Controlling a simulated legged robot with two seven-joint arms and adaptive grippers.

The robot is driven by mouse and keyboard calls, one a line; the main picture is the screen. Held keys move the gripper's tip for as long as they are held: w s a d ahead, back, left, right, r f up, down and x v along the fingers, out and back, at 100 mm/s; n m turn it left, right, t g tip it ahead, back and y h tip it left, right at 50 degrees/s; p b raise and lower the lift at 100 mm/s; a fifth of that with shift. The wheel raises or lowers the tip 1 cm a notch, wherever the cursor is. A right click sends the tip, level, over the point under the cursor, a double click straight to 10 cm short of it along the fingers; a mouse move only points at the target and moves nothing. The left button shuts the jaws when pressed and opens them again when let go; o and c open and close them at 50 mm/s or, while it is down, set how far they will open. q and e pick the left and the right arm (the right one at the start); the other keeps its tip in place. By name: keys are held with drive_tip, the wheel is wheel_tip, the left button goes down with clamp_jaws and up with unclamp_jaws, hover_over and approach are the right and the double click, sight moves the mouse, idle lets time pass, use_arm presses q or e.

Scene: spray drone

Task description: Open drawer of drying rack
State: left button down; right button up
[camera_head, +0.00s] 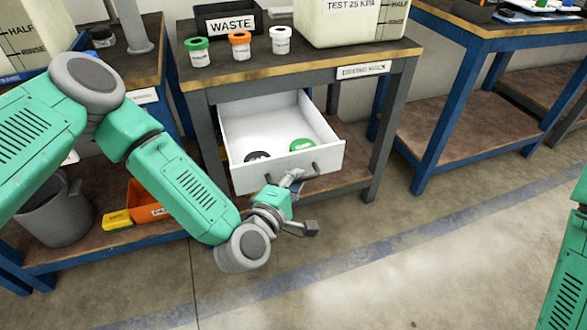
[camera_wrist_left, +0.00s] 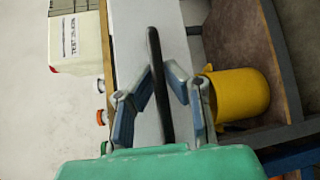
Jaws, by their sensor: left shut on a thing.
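The white drawer (camera_head: 236,131) of the drying rack (camera_head: 195,112) stands pulled out from under the rack's wooden top. A green-rimmed item and a dark item lie inside it. My left gripper (camera_head: 291,178) is at the drawer's front, shut on its dark handle. In the left wrist view the dark handle (camera_wrist_left: 160,85) runs between the two fingers of my left gripper (camera_wrist_left: 163,80), with the pale drawer front (camera_wrist_left: 140,30) behind it. My right gripper is not in view; only a green part of my right arm shows at the right edge.
On the rack top stand green-, orange- and white-lidded jars (camera_head: 239,48), a WASTE box (camera_head: 230,20) and a large tank (camera_head: 350,25). A grey bin (camera_head: 53,212) and orange crate (camera_head: 146,203) sit at left. A blue-framed table (camera_head: 455,125) stands at right. The floor in front is clear.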

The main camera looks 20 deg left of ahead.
use_arm(q)
drive_tip(key=shift+f, duration=0.1)
drive_tip(key=c, duration=1.6)
unclamp_jaws()
drive_tip(key=v, duration=1.2)
